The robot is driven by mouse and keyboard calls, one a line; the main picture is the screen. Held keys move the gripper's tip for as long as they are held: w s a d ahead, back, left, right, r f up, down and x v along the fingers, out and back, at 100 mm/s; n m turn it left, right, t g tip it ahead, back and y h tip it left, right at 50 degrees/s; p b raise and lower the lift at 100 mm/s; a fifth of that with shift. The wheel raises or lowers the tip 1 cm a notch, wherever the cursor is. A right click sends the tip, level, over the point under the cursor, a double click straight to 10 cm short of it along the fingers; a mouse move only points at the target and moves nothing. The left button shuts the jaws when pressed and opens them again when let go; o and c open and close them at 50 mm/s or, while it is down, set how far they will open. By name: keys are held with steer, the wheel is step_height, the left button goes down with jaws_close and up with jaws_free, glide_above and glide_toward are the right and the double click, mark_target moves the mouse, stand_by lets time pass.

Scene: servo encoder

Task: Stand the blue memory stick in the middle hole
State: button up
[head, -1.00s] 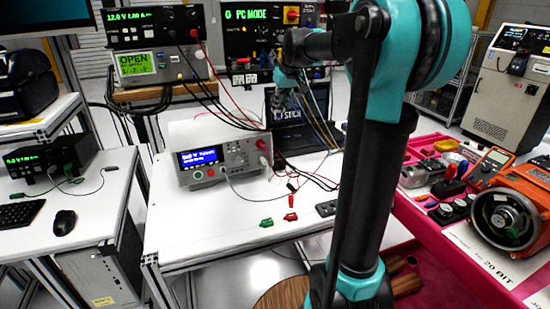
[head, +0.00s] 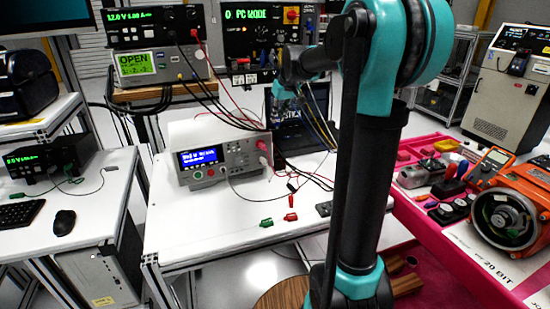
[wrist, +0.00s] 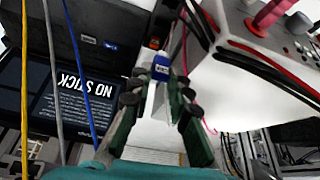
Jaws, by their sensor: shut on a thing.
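My gripper (wrist: 159,88) is shut on the blue memory stick (wrist: 161,72), which shows as a small blue body with a pale label between the fingertips in the wrist view. In the head view my forearm reaches toward the laptop at the back of the white bench, and the fingertips and the stick cannot be made out. A dark flat block (head: 325,208) lies on the bench near its right edge, beside my arm. It may hold the holes, but I cannot make out any hole in either view.
The laptop (wrist: 75,100) shows "NO STICK" in the wrist view. A white bench instrument (head: 220,160) with red and black leads stands left of it. Green and red clips (head: 266,222) lie at the front. Coloured wires pass close to my gripper.

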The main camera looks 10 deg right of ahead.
steer(key=shift+s+d+x, duration=0.1)
steer(key=shift+d+x, duration=0.05)
steer(key=shift+x, duration=1.2)
steer(key=shift+s+d+x, duration=0.1)
steer(key=shift+x, duration=1.3)
steer(key=shift+s+d+x, duration=0.15)
steer(key=shift+x, duration=1.2)
jaws_close()
steer(key=shift+f, duration=1.65)
steer(key=shift+f, duration=1.15)
steer(key=o, duration=0.9)
jaws_free()
steer(key=shift+c, duration=0.2)
steer(key=v, duration=1.2)
steer(key=shift+s, duration=0.1)
